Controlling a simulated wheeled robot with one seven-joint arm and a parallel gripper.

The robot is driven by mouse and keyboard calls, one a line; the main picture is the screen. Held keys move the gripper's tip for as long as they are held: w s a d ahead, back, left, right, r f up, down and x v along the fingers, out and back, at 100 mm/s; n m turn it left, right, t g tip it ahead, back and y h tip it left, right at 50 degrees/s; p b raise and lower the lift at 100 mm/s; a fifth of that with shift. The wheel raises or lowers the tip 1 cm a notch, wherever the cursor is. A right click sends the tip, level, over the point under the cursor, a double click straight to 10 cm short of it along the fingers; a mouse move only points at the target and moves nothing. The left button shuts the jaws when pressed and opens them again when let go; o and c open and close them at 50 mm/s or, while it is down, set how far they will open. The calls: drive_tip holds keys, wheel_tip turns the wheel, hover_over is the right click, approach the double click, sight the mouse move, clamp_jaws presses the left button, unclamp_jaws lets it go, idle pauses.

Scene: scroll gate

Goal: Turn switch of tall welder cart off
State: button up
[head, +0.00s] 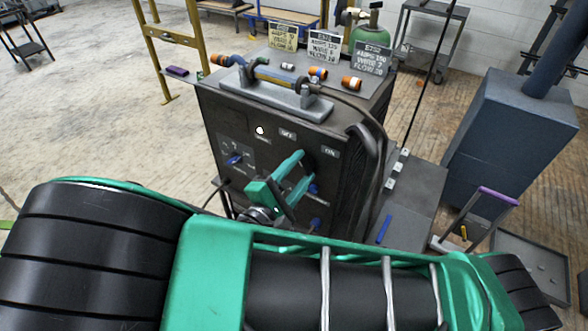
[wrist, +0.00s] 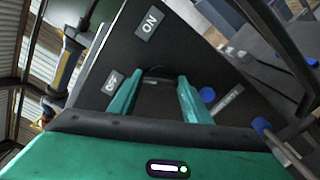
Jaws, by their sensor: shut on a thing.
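The welder cart (head: 215,125) is a dark cabinet with its control panel facing me. An OFF label (head: 287,134) and an ON label (head: 330,152) sit high on the panel, and a small white light (head: 260,130) shows left of OFF. My gripper (head: 303,168) reaches to the panel just below these labels. Its green fingers (wrist: 157,88) are closed around a dark switch (wrist: 157,71), which is mostly hidden, so I cannot tell which label it points to. In the wrist view, the OFF label (wrist: 111,81) is left of the fingers and the ON label (wrist: 150,22) above them.
Blue knobs (head: 235,160) sit on the panel left of and below my gripper. A torch (head: 262,78), orange fittings and several cards (head: 372,59) are on top. Thick cables hang at the cart's right. A blue-grey box (head: 515,130) stands farther right. Open floor lies left.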

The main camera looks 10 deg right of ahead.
drive_tip(key=shift+d+n, duration=0.15)
drive_tip(key=shift+n, duration=0.95)
drive_tip(key=o, duration=1.1)
drive_tip(key=shift+w, duration=0.1)
drive_tip(key=shift+a, duration=0.2)
drive_tip(key=v, duration=1)
drive_tip(key=shift+s+a, duration=0.15)
drive_tip(key=shift+s, duration=0.15)
drive_tip(key=shift+w, duration=0.1)
